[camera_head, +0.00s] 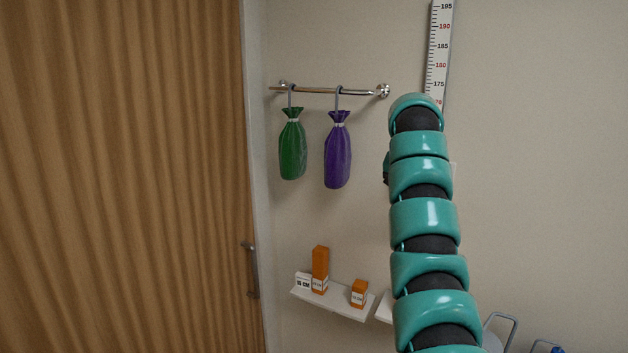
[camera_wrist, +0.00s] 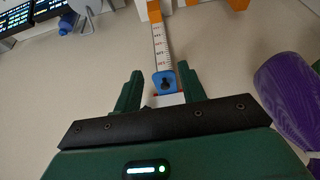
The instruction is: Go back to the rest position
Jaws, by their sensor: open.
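My gripper (camera_wrist: 159,70) shows in the wrist view with its two green fingers spread apart and nothing clamped between them. A blue piece with a dark knob or hole (camera_wrist: 165,82) shows in the gap between the fingers, at the near end of a measuring scale (camera_wrist: 160,42). I cannot tell how far it is from the fingers. In the head view my teal arm stretches up the right of the middle and hides the gripper. The wall ruler (camera_head: 438,50) stands behind the arm's far end, its lower part hidden.
A green bag (camera_head: 292,145) and a purple bag (camera_head: 338,150) hang from a wall rail (camera_head: 325,90) left of my arm. The purple bag is close in the wrist view (camera_wrist: 290,100). Below, a white shelf (camera_head: 335,303) bears orange boxes (camera_head: 320,270). A wooden door (camera_head: 120,180) fills the left.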

